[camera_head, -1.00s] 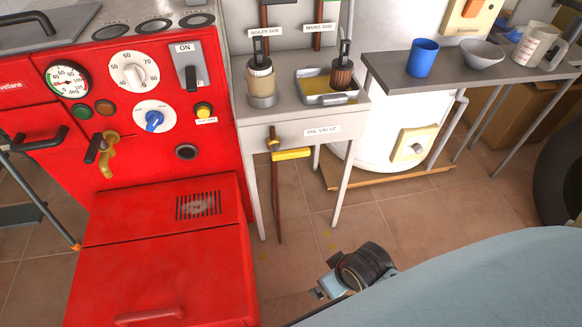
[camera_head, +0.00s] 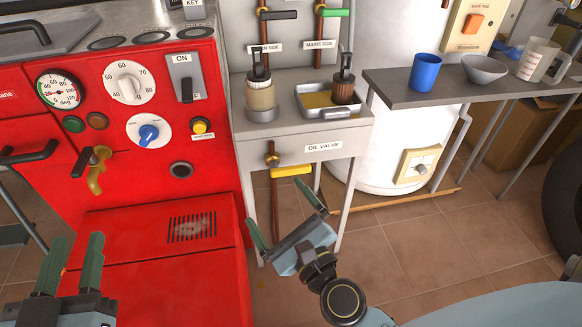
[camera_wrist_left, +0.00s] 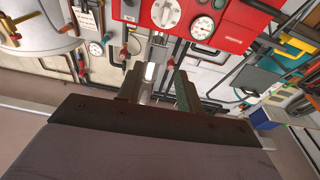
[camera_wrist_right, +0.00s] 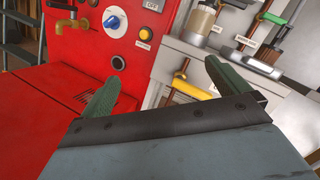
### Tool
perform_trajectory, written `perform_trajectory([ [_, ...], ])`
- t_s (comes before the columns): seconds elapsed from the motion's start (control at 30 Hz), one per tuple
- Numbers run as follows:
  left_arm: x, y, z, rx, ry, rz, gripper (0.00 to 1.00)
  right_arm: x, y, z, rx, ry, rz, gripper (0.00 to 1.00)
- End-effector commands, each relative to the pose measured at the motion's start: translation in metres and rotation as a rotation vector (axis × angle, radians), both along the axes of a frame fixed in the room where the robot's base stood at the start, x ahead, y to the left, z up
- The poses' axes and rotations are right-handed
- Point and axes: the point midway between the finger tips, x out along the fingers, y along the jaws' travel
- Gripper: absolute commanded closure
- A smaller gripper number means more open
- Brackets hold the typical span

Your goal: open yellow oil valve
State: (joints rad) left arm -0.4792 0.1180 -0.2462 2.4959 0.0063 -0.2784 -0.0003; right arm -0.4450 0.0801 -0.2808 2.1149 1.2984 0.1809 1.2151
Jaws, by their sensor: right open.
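The yellow oil valve handle (camera_head: 292,170) sits level on a copper pipe below the "OIL VALVE" label (camera_head: 323,147), pointing right from the pipe. It also shows in the right wrist view (camera_wrist_right: 192,89), between and beyond the fingers. My right gripper (camera_head: 279,207) is open and empty, below and in front of the handle, apart from it. My left gripper (camera_head: 70,250) is open and empty at the lower left, in front of the red boiler and far from the valve.
The red boiler (camera_head: 140,235) stands left of the valve. A grey stand (camera_head: 350,140) carries two filter jars and a tray above the valve. A grey shelf (camera_head: 400,90) with a blue cup (camera_head: 425,72) is at the right.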

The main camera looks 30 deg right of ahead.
Motion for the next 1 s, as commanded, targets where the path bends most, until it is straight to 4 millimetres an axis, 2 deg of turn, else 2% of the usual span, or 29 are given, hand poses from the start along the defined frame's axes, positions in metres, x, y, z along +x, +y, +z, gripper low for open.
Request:
perform_trajectory([
  [0.03,-0.002,-0.002,0.015,-0.022,-0.069,-0.005,0.64,0.003,-0.012,-0.007,0.133,0.021,-0.066,0.0],
  [0.1,-0.006,-0.003,0.032,-0.048,-0.151,-0.01,0.64,0.005,-0.028,-0.017,0.293,0.045,-0.149,0.0],
  [0.2,-0.011,-0.004,0.048,-0.076,-0.235,-0.016,0.64,0.004,-0.043,-0.031,0.454,0.071,-0.239,0.0],
  [0.3,-0.014,-0.004,0.057,-0.091,-0.281,-0.018,0.64,0.003,-0.052,-0.04,0.54,0.084,-0.293,0.0],
  [0.47,-0.016,-0.004,0.061,-0.099,-0.304,-0.018,0.64,0.014,-0.058,-0.043,0.574,0.088,-0.314,0.0],
  [1.0,-0.026,-0.001,0.071,-0.141,-0.455,-0.017,0.64,0.112,-0.083,-0.043,0.568,0.087,-0.311,0.0],
])
